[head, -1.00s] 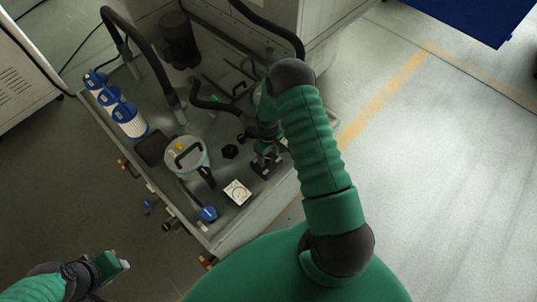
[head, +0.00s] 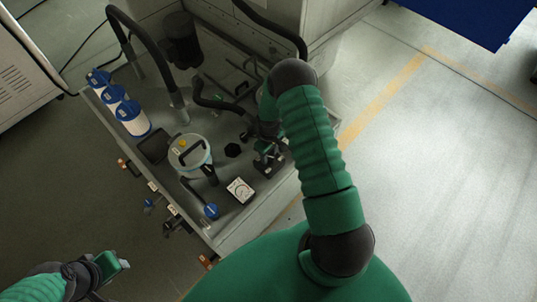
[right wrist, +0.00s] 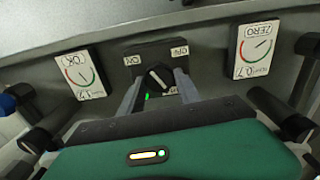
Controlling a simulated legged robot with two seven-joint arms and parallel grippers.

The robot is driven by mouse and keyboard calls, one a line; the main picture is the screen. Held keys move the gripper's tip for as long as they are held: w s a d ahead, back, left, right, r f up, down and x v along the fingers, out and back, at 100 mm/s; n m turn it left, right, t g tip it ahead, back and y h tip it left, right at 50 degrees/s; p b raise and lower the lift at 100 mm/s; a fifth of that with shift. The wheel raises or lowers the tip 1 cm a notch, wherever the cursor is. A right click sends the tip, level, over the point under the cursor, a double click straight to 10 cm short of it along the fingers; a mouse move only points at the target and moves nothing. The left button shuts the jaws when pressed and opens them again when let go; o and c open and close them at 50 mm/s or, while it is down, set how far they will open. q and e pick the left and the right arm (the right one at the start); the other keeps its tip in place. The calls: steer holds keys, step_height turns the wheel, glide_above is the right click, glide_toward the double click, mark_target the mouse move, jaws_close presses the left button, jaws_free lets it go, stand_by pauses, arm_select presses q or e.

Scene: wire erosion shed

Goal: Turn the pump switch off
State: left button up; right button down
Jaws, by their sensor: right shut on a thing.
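The pump switch is a black rotary knob (right wrist: 158,77) with a white mark, on a dark box between two small white labels, in the right wrist view. The mark lies at a slant; I cannot tell which label it points to. A green light shows just below the knob. My right gripper (right wrist: 158,88) is shut on the knob, one finger on each side. In the head view the right gripper (head: 268,160) is low at the machine tray's right side, and the knob is hidden. My left gripper (head: 118,264) is at the lower left, away from the machine; its jaws are too small to read.
White gauges stand left (right wrist: 80,72) and right (right wrist: 256,48) of the switch. The tray (head: 222,235) also holds a lidded canister (head: 190,155), blue-capped filters (head: 132,118) and black hoses (head: 150,45). Floor to the right is clear.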

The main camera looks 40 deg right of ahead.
steer(key=shift+s+f, duration=0.15)
steer(key=shift+s, duration=0.05)
steer(key=m, duration=0.2)
steer(key=shift+a+m+b, duration=0.1)
steer(key=shift+m+b, duration=0.3)
steer(key=m, duration=0.3)
steer(key=shift+m+b, duration=0.3)
steer(key=m, duration=0.5)
steer(key=shift+s+m+b, duration=0.1)
steer(key=shift+m+b, duration=0.2)
steer(key=c, duration=1.2)
jaws_free()
steer(key=o, duration=0.3)
steer(key=shift+o, duration=0.2)
steer(key=shift+w, duration=0.2)
